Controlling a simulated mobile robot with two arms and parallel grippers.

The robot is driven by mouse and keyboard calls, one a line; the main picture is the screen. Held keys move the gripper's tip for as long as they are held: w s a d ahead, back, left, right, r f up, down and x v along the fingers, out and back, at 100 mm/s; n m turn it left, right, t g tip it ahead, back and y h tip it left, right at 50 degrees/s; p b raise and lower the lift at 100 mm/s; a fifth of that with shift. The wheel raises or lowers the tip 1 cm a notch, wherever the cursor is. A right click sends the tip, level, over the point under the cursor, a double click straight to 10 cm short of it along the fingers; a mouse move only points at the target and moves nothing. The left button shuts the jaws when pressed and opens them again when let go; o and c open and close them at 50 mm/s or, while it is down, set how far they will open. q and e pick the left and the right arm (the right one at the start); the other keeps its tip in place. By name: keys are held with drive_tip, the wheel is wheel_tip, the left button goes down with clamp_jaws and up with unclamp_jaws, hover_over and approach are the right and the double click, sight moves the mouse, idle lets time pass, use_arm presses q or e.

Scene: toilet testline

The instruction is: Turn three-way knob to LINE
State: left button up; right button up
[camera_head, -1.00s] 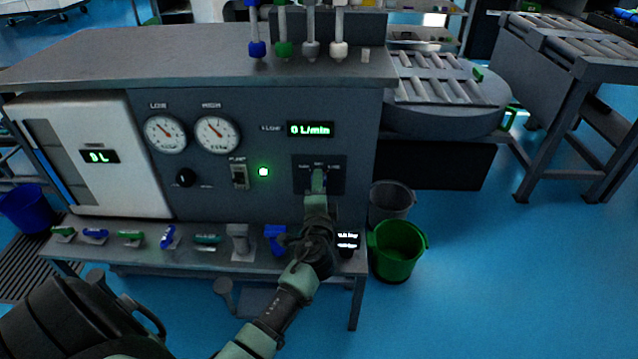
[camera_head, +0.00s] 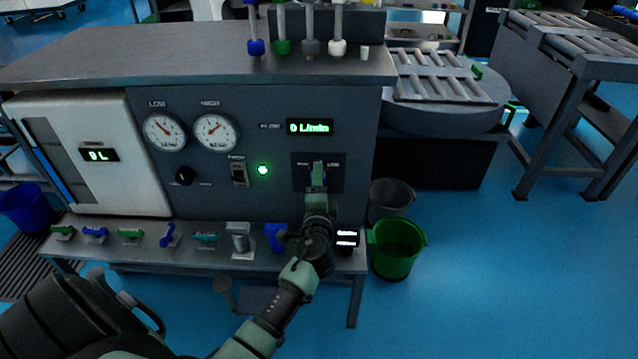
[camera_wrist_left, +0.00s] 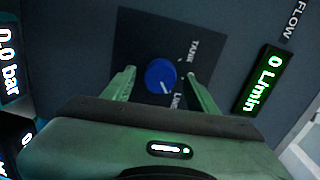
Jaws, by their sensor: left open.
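The three-way knob (camera_wrist_left: 160,75) is a round blue dial with a white pointer mark on its lower part in the left wrist view. It sits on a dark square plate (camera_wrist_left: 128,38) with a TANK label and a partly hidden LINE label. My left gripper (camera_wrist_left: 158,76) is open, with its two green fingers on either side of the knob. A gap shows between each finger and the knob. In the head view my left gripper (camera_head: 318,176) is in front of the same plate (camera_head: 337,178) and hides the knob. My right gripper is not in view.
The panel holds two gauges (camera_head: 164,132), a power switch (camera_head: 239,174), a lit green lamp (camera_head: 263,170) and a flow display (camera_head: 310,128) reading 0 L/min. Coloured fittings (camera_head: 130,235) line the shelf below. A green bucket (camera_head: 398,248) stands right of the bench.

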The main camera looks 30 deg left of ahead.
use_arm(q)
drive_tip(key=shift+s, duration=0.1)
drive_tip(key=v, duration=0.7)
drive_tip(key=shift+s+d, duration=0.2)
drive_tip(key=shift+s, duration=0.05)
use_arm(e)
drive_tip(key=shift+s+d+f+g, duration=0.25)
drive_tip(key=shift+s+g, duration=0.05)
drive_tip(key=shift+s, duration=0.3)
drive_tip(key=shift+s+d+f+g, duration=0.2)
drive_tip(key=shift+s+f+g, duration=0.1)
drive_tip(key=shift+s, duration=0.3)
